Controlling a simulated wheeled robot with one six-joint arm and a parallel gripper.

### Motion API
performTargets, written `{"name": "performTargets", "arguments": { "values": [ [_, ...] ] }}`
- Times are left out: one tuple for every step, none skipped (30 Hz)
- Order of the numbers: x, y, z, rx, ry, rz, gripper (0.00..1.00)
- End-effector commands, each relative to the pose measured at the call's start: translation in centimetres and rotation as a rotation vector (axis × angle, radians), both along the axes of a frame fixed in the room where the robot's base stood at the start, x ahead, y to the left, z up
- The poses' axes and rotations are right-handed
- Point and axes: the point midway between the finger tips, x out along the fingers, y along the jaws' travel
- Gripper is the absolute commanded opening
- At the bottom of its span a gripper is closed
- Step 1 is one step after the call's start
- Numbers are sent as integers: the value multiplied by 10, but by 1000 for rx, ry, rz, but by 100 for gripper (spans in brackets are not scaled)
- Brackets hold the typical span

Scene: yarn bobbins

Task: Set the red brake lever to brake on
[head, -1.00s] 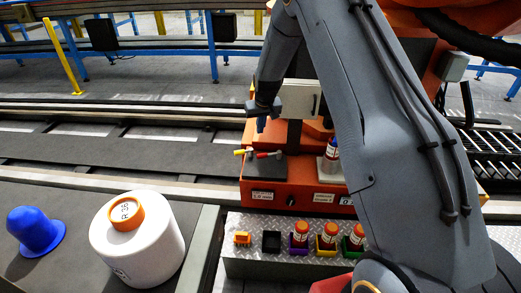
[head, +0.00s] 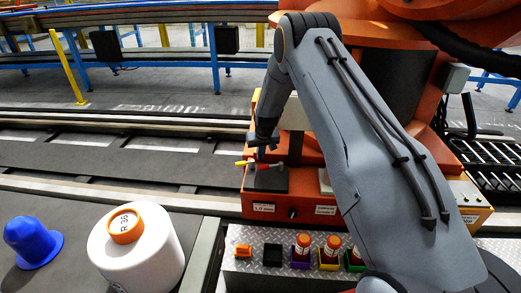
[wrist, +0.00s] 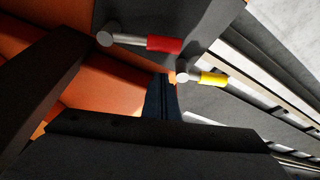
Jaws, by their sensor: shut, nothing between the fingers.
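The red brake lever (head: 263,166) sticks out sideways from a dark block on the orange machine, beside a yellow-tipped lever (head: 242,163). In the wrist view the red lever (wrist: 164,44) is a grey rod with a red grip, and the yellow-tipped lever (wrist: 211,79) lies to its lower right. My gripper (head: 261,154) points down just over the levers, its fingers together and empty. In the wrist view my gripper's fingertips (wrist: 165,80) show below the red grip and left of the yellow lever's pivot. I cannot tell whether they touch either lever.
The dark block (head: 268,182) bears the levers on the orange machine (head: 285,210). In front is a metal shelf (head: 240,266) with several small coloured holders.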

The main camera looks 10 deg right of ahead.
Motion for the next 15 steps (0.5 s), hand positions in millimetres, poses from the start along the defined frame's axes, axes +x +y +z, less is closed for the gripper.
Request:
{"name": "performTargets", "arguments": {
  "values": [
    [-7,0,2,0,0,-1,0],
    [-10,-1,2,0,-1,-1,0],
    [-14,-1,1,0,0,-1,0],
    [-17,-1,0,0,0,-1,0],
    [-19,-1,0,0,-2,-1,0],
    [-22,-1,-1,0,-2,-1,0],
    [-24,-1,-1,0,-1,-1,0],
    [-26,-1,-1,0,-1,-1,0],
    [-27,-1,-2,0,-2,-1,0],
    [-28,-1,-2,0,-2,-1,0],
    [-29,-1,-2,0,-3,-1,0],
    [-30,-1,-3,0,-3,-1,0],
    [-30,-1,-3,0,-3,-1,0],
    [-30,-1,-3,0,-3,-1,0],
    [-30,-1,-3,0,-3,-1,0]
  ]
}}
